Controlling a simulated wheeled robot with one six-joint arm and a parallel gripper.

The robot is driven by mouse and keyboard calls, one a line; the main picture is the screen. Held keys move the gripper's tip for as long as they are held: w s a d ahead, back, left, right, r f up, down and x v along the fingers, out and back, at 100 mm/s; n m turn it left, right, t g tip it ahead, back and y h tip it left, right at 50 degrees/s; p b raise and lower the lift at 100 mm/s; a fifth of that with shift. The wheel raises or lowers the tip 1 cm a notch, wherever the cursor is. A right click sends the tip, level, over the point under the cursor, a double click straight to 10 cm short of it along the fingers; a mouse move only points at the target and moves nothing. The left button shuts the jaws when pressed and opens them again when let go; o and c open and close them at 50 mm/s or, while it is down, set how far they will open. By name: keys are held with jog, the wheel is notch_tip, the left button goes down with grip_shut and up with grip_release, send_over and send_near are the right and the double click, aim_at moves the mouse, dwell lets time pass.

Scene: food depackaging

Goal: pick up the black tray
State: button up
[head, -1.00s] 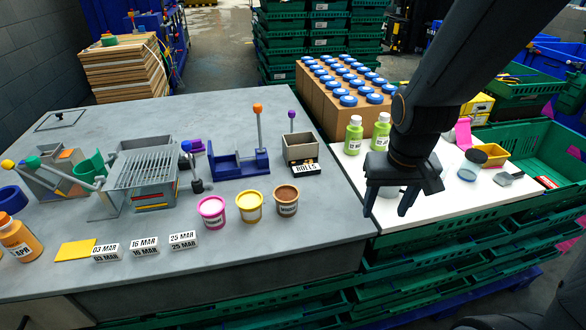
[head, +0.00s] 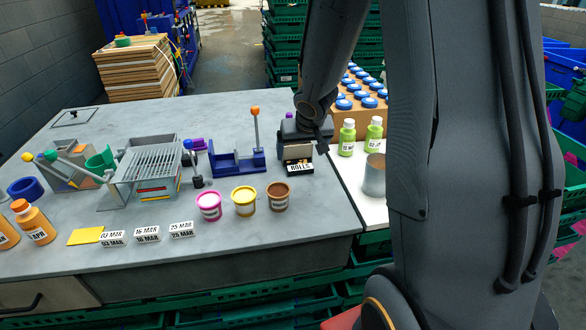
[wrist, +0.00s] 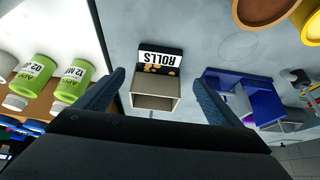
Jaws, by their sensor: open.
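The black tray labelled ROLLS (wrist: 176,48) lies on the grey worktop against an open grey-beige box (wrist: 155,102). Small orange-brown pieces show in it in the wrist view. In the head view the black tray (head: 299,168) shows mostly by its white label at the box's front, partly hidden. My gripper (wrist: 158,88) is open and empty above the box, its fingers spread to either side of the box in the wrist view. In the head view my gripper (head: 308,138) covers the top of the box.
A blue fixture with an orange-knobbed lever (head: 238,160) stands left of the box. Pink (head: 209,206), yellow (head: 244,201) and brown (head: 278,197) tubs stand in front. Green bottles (head: 347,137) and a grey cylinder (head: 374,176) stand right on the white surface.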

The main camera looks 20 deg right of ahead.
aim_at(299, 164)
jog(key=shift+b+x, duration=0.35)
jog(key=shift+x, duration=0.5)
jog(key=b+x, duration=0.1)
jog(key=x, duration=0.1)
jog(key=s+b+x, duration=0.1)
jog(key=b+x, duration=0.1)
jog(key=shift+w+f+b, duration=0.15)
jog(key=shift+f+b, duration=0.15)
jog(key=shift+f, duration=0.1)
jog(key=shift+w+d+f, duration=0.1)
jog(key=shift+w+f, duration=0.1)
jog(key=shift+c, duration=0.2)
jog(key=c, duration=1.1)
